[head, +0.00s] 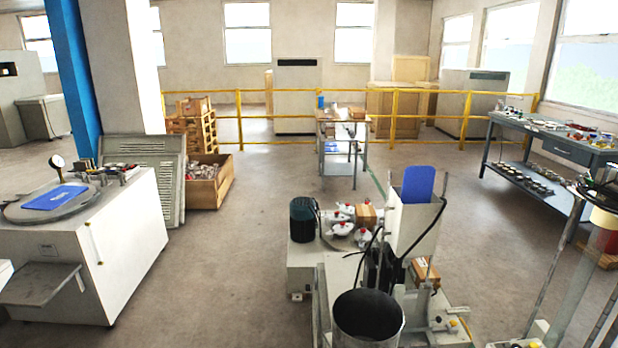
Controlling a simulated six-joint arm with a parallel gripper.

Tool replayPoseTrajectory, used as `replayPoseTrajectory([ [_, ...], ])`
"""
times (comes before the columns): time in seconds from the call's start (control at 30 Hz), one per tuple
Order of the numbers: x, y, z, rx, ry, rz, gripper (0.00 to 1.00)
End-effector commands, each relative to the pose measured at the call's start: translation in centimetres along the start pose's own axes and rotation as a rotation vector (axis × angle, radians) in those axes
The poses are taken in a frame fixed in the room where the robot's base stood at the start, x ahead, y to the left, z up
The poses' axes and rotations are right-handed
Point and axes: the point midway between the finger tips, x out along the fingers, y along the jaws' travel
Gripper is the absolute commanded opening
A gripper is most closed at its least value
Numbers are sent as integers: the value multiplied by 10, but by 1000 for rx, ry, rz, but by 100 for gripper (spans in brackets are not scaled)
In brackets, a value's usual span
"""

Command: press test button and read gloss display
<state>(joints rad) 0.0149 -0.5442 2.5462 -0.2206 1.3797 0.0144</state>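I cannot make out a test button or a gloss display in the head view. A white cabinet-like machine (95,262) stands at the left, with a blue flat piece (55,197) lying on its round grey top plate (18,212). A round dial gauge (57,161) stands at the back of that top. Another blue piece (419,184) stands upright in a pale box-shaped holder (412,228) on equipment at the lower centre. Small red and yellow parts show there, too small to identify. My gripper is not in view.
A dark open cylinder (368,318) stands at the bottom centre. A workbench (552,140) with many small items is at the right. A small table (342,135) stands before a yellow railing (300,143). A wooden crate (210,185) sits behind the left machine. Floor between left machine and centre equipment is clear.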

Motion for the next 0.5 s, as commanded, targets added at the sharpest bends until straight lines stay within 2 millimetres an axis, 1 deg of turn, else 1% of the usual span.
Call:
replayPoseTrajectory([
  [0.07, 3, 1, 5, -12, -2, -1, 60],
  [0.2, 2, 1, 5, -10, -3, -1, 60],
  [0.23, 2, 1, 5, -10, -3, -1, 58],
  [0.37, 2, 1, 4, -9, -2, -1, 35],
  [0.4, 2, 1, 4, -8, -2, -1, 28],
  [0.47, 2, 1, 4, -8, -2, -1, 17],
  [0.5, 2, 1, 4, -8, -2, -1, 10],
])
